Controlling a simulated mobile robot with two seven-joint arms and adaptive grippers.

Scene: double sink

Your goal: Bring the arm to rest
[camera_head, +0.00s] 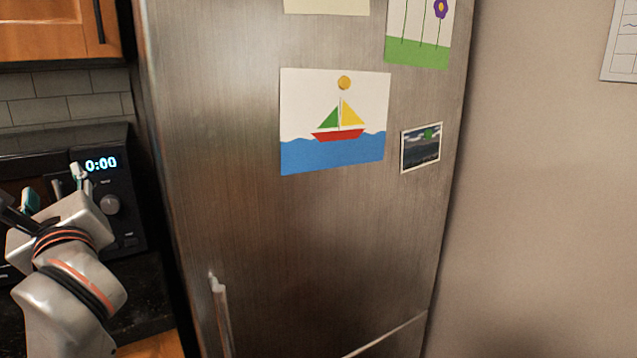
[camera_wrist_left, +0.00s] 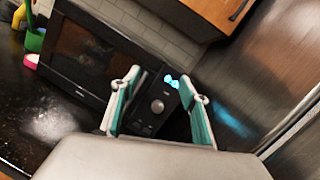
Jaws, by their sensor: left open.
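My left arm comes in at the lower left of the head view, its grey wrist with dark and orange bands raised in front of the microwave. My left gripper (camera_head: 54,186) is partly hidden behind its own wrist, with teal and pale fingers pointing away from me. In the left wrist view the gripper (camera_wrist_left: 162,80) is open, its two fingers apart and nothing between them. The fingers point towards the microwave (camera_wrist_left: 95,58) with its lit clock and round knob. I cannot tell the exact gap to it. My right gripper is not in view.
A steel fridge (camera_head: 300,240) with pictures on its door and a handle (camera_head: 221,315) stands right of the arm. The black microwave (camera_head: 125,190) is on a dark counter (camera_wrist_left: 35,125). A green container (camera_wrist_left: 35,40) and a yellow object stand at the counter's far left. Wooden cabinets (camera_head: 45,30) hang above.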

